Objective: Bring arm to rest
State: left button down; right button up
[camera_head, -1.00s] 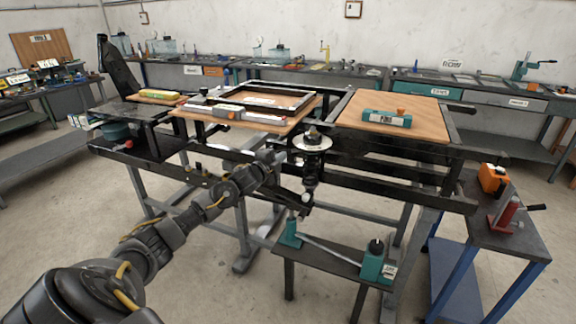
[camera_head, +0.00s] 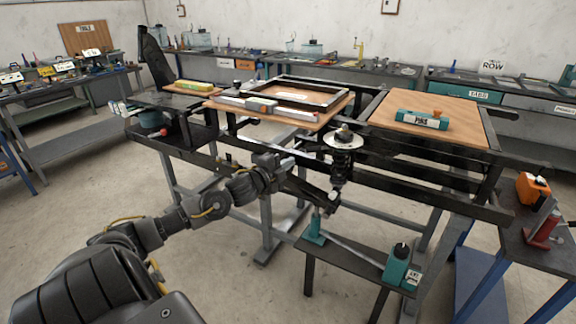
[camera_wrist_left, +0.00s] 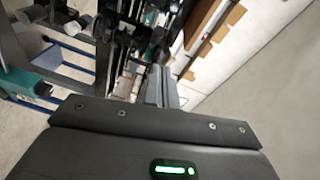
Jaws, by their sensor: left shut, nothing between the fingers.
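My left arm comes in from the lower left in the head view. Its gripper (camera_head: 284,164) is in front of the black frame, left of the spring suspension, apart from the spring as far as I can tell. In the left wrist view the two grey fingers (camera_wrist_left: 160,88) lie together with nothing seen between them. The spring suspension (camera_head: 341,165) stands upright at the frame, with a pale disc (camera_head: 343,140) on top. A black link (camera_head: 312,192) runs down to a joint below the spring; my gripper partly hides its left end. My right gripper is out of view.
The black frame (camera_head: 440,195) carries wooden boards (camera_head: 470,125) and a teal tool (camera_head: 422,119). A low bench (camera_head: 345,262) with teal stands is in front. A side table (camera_head: 537,262) with orange and red tools stands right. Floor at lower left is open.

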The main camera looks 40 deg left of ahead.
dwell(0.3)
